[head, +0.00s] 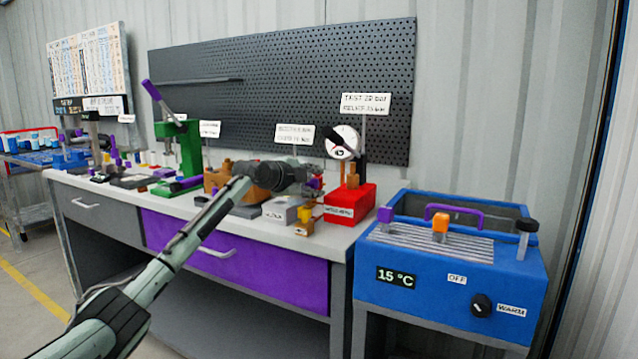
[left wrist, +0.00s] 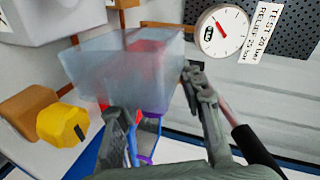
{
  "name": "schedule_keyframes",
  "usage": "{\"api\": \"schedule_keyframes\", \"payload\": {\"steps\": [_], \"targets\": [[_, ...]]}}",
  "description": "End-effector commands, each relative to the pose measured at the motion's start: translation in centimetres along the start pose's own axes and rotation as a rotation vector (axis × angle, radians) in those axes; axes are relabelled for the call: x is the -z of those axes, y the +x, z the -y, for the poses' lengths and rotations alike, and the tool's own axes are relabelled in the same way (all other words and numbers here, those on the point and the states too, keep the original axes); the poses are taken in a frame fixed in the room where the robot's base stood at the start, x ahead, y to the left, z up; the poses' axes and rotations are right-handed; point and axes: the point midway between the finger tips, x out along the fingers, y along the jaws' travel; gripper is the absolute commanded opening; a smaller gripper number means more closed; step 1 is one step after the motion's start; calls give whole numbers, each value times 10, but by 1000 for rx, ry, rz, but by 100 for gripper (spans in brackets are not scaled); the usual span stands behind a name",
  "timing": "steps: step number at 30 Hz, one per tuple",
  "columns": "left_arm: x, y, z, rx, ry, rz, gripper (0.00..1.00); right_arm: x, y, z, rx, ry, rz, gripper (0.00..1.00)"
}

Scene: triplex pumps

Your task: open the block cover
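My left gripper (head: 310,178) is at the right part of the bench, in front of the gauge and above the small grey block (head: 282,209). In the left wrist view its fingers (left wrist: 155,98) stand apart, and nothing is clearly gripped. A translucent grey box-shaped piece (left wrist: 92,62) with red showing through it lies just beyond the fingers; it may be the block cover, but I cannot tell surely. The brown block (head: 222,176) is partly hidden behind my left arm in the head view. My right gripper is not in view.
The red block (head: 352,205) stands below the round gauge (head: 342,142), with a black-gripped lever (left wrist: 262,152) close to my left gripper. A yellow knob (left wrist: 62,124) is at the left. The blue bath (head: 440,285) stands right of the bench (head: 110,192).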

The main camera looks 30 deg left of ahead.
Motion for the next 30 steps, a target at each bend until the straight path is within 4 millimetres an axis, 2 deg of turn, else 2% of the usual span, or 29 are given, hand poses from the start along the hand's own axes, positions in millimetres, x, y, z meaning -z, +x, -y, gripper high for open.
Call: {"api": "schedule_keyframes", "payload": {"steps": [6, 12, 26, 30], "targets": [[0, -36, 0, 0, 5, 1, 38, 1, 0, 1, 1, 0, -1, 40], [0, -57, 1, 2, 2, -1, 38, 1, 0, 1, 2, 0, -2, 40], [1, -63, 1, 1, 0, -2, 38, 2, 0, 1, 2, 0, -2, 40], [1, -71, 1, 1, 1, 0, 38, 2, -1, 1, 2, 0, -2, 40]]}}
